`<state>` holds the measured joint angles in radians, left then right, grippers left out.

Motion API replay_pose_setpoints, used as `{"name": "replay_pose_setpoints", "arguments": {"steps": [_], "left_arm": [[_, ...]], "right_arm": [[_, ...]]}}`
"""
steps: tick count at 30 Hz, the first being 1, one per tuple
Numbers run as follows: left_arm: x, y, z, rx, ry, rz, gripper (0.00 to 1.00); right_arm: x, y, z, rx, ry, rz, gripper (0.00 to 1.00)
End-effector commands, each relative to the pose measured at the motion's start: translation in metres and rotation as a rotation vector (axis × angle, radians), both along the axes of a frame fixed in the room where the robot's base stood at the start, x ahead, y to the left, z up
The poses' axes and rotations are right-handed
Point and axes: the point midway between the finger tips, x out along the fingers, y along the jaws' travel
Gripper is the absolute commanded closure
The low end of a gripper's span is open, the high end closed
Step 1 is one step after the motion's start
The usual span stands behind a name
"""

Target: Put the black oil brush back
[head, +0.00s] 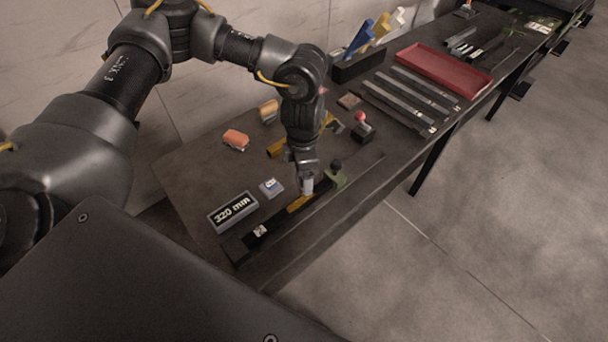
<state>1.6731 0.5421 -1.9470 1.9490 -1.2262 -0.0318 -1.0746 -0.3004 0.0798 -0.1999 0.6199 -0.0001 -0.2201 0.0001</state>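My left gripper (306,187) points down over the near edge of the dark table (215,175). It is at a long black bar-like thing (272,226) with a yellow part (299,203); I cannot tell whether it touches it or whether its fingers are open or shut. I cannot surely make out the black oil brush; this black thing may be a fixture or the brush. A black holder (357,68) at the back has blue (360,38), yellow (381,27) and white (397,20) pieces standing in it. My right gripper is not in view.
A "320 mm" display (232,212), a small grey-blue block (271,187), an orange block (236,139) and a red-knobbed device (362,127) stand near my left arm. A red tray (438,72) and several metal bars (408,98) lie farther right. The floor (470,210) in front is clear.

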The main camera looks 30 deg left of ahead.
Motion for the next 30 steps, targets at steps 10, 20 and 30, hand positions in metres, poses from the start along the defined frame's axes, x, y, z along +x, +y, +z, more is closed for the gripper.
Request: {"name": "replay_pose_setpoints", "arguments": {"steps": [10, 20, 30], "left_arm": [[-0.044, -0.003, 0.018, -0.009, -0.019, -1.249, 0.44], [-0.075, 0.003, 0.029, 0.002, -0.02, -2.085, 0.44], [-0.081, 0.005, 0.032, 0.004, -0.016, -2.258, 0.44]], "right_arm": [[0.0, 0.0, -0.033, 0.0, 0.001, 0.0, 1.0], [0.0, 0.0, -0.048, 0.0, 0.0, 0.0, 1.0], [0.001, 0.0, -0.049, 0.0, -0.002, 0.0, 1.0]]}}
